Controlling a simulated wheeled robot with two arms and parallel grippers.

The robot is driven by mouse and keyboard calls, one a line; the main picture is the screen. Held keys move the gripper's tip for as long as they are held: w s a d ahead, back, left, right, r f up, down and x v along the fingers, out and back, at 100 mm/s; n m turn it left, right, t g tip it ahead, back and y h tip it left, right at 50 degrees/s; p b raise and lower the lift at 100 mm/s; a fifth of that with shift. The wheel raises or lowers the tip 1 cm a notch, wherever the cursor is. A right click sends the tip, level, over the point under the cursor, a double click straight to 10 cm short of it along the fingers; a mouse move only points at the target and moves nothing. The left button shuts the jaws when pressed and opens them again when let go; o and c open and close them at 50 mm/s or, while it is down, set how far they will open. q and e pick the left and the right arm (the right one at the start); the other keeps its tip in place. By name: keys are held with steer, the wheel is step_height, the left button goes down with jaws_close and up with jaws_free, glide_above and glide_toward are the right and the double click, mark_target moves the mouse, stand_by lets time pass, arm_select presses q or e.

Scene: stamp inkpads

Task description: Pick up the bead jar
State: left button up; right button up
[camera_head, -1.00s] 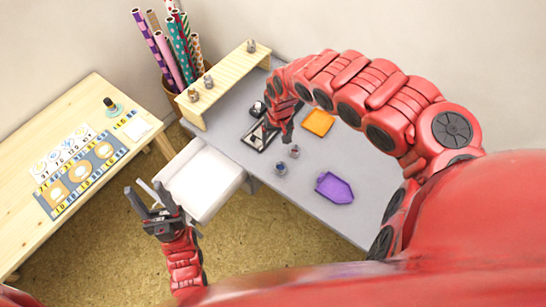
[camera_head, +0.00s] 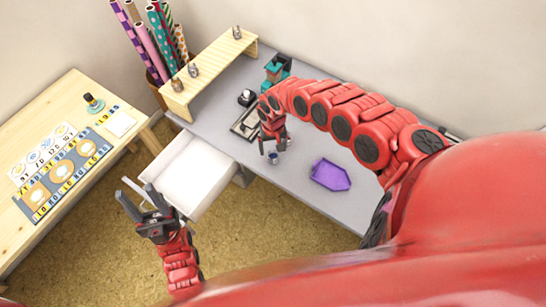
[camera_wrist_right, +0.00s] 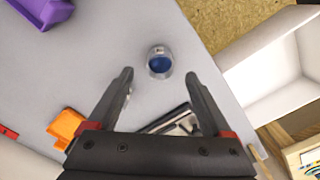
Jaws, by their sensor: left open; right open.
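A small clear jar with blue contents (camera_wrist_right: 160,64) stands upright on the grey desk, just beyond my right fingertips in the right wrist view. It also shows in the head view as a small blue-topped jar (camera_head: 273,158) right by the right gripper. My right gripper (camera_head: 276,149) is open and empty above the desk, its fingers pointing down. In the right wrist view the jar lies near the line between the open fingers (camera_wrist_right: 160,77), with no visible contact. My left gripper (camera_head: 138,193) is open and empty in front of the open drawer.
A purple tray (camera_head: 330,175) lies right of the jar. A dark flat case (camera_head: 248,121) lies behind it, and an orange pad (camera_wrist_right: 66,125) shows in the wrist view. A white drawer (camera_head: 192,178) stands open at the desk's front. A wooden riser (camera_head: 212,70) stands behind.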

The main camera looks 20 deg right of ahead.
mark_target(273, 154)
steer(key=f, duration=0.3)
steer(key=shift+s+a+f+p, duration=0.1)
steer(key=shift+a+p, duration=0.1)
steer(key=shift+p, duration=0.2)
steer(key=shift+d+f, duration=0.2)
steer(key=shift+f, duration=0.55)
jaws_close()
